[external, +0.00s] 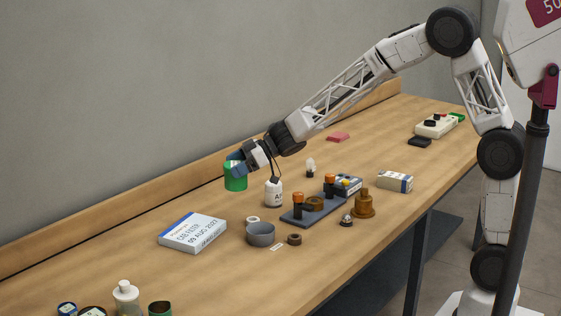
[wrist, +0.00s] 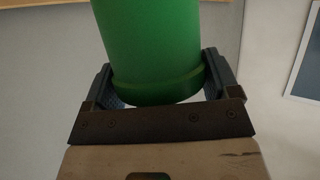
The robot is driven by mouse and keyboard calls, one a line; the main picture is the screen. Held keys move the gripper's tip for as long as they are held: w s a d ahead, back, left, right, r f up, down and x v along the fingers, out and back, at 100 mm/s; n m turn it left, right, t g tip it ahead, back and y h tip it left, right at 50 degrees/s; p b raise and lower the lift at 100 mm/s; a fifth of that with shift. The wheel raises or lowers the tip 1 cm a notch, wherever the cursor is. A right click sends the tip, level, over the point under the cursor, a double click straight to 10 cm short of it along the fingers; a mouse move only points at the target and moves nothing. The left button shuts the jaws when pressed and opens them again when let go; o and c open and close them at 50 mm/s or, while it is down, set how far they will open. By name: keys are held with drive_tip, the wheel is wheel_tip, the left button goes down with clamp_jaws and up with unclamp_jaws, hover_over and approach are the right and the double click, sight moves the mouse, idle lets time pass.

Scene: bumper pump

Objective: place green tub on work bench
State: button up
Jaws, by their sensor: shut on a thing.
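A green tub (external: 236,183) is at the back of the wooden work bench (external: 340,236), near the wall. My gripper (external: 234,166) is shut on it from the right. In the wrist view the green tub (wrist: 150,45) sits between the two fingers of my gripper (wrist: 160,88), one on each side. The external view does not clearly show whether the tub's base touches the bench. The tub looks about upright there.
A white bottle (external: 274,193) stands close to the right of the tub, under my wrist. A white and blue box (external: 193,232), a grey bowl (external: 260,234) and a dark tray with orange-topped parts (external: 315,209) lie nearer the front. Bare bench lies left of the box.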

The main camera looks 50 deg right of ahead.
drive_tip(key=s+a+n+g+y, duration=0.1)
drive_tip(key=s+a+n+g, duration=0.4)
drive_tip(key=s+a, duration=1)
drive_tip(key=s+a+n+g+y, duration=0.2)
drive_tip(key=s+a+n+g, duration=0.25)
drive_tip(key=s+a, duration=1.1)
drive_tip(key=s+d+f, duration=0.1)
drive_tip(key=d+f, duration=0.1)
drive_tip(key=f, duration=0.3)
drive_tip(key=s+d+f, duration=0.1)
drive_tip(key=s+f, duration=0.1)
drive_tip(key=f, duration=0.3)
drive_tip(key=shift+s+d+f+g, duration=0.2)
drive_tip(key=shift+s+d+g, duration=0.1)
drive_tip(key=shift+d+g, duration=0.15)
drive_tip(key=shift+w+a, duration=0.1)
drive_tip(key=shift+a, duration=0.05)
drive_tip(key=w+a+f, duration=0.1)
drive_tip(key=w+a, duration=1)
drive_tip(key=shift+f, duration=0.2)
drive_tip(key=shift+a+f, duration=0.1)
drive_tip(key=shift+f, duration=1.7)
drive_tip(key=shift+f, duration=0.1)
